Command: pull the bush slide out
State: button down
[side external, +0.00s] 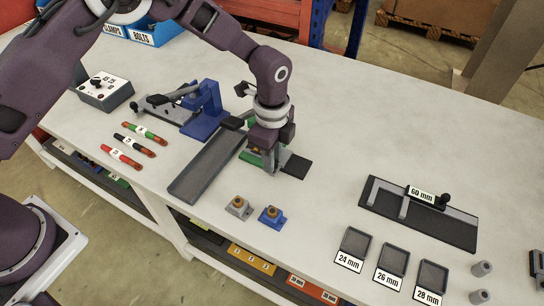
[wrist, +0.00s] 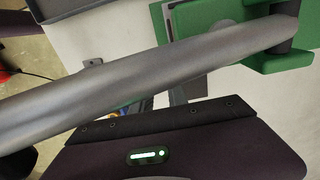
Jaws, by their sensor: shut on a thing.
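My gripper (side external: 271,162) points down at the green fixture (side external: 252,158), beside the long dark grey tray. It is shut on a part there that I take to be the bush slide; the fingers and fixture hide most of it, so its outline is unclear. In the wrist view the green fixture (wrist: 220,45) is at the upper right, with a thick grey bar (wrist: 130,75) crossing the picture in front of it. The fingertips are hard to make out in that view. A small black plate (side external: 296,166) lies at the fixture's right side.
The dark grey tray (side external: 208,166) lies left of my gripper, and a blue lever fixture (side external: 207,108) stands behind it. Small grey (side external: 238,209) and blue (side external: 271,219) blocks with brass tops sit in front. The 60 mm fixture (side external: 430,220) is at the right. Table between is clear.

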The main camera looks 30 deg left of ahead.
dwell(0.3)
jog(key=d, duration=0.9)
jog(key=shift+r, duration=0.1)
jog(key=shift+d, duration=0.1)
jog(key=c, duration=1.5)
grip_release()
jog(key=shift+o, duration=1)
notch_tip(320, 180, up, 7)
